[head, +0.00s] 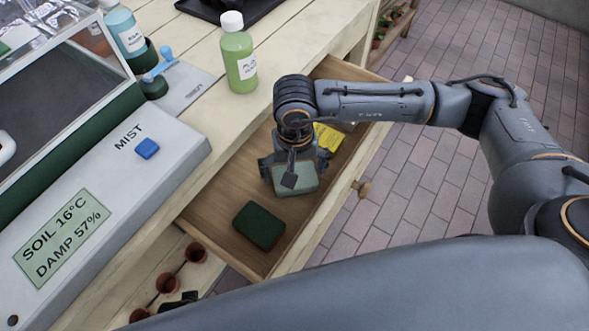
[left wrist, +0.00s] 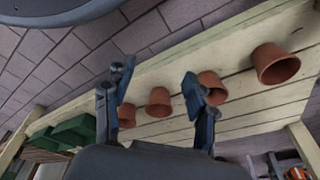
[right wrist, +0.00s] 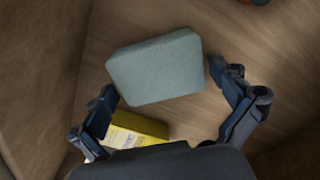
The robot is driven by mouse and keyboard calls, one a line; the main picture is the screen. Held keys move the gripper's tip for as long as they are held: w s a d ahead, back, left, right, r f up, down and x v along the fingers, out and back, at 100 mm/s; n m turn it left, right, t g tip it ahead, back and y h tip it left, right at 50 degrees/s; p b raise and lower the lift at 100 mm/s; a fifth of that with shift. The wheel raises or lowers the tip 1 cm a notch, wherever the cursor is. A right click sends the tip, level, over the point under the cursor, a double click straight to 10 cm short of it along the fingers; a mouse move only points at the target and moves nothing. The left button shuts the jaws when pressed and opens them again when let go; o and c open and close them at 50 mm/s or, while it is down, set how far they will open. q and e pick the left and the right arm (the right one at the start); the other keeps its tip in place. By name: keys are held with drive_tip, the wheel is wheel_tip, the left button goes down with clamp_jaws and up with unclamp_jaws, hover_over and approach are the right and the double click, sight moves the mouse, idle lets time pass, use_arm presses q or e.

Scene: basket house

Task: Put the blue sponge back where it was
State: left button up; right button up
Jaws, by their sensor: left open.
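The blue sponge (head: 296,178) looks pale blue-green. It is inside the open drawer, under my right gripper (head: 296,168). In the right wrist view the sponge (right wrist: 157,67) lies tilted between the spread fingertips of my right gripper (right wrist: 163,79). The left fingertip is at its edge, and a narrow gap shows by the right one. Whether it rests on the drawer floor is hard to tell. My left gripper (left wrist: 155,80) is open and empty, facing a slatted wooden shelf with clay pots; it is not visible in the head view.
The drawer (head: 215,205) also holds a dark green sponge (head: 259,225) near its front end and a yellow packet (head: 328,137) behind the gripper. A green bottle (head: 238,54) and a control panel with a blue button (head: 147,148) are on the bench above. Clay pots (left wrist: 276,63) sit on the shelf.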

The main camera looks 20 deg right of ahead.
drive_tip(key=shift+r, duration=0.15)
use_arm(q)
drive_tip(key=s+f, duration=0.1)
drive_tip(key=s+f+p, duration=0.1)
drive_tip(key=f, duration=0.1)
drive_tip(key=shift+s+a, duration=0.1)
drive_tip(key=shift+a, duration=0.1)
use_arm(e)
wheel_tip(320, 180, up, 12)
use_arm(q)
drive_tip(key=shift+d, duration=0.1)
use_arm(e)
drive_tip(key=shift+d, duration=0.15)
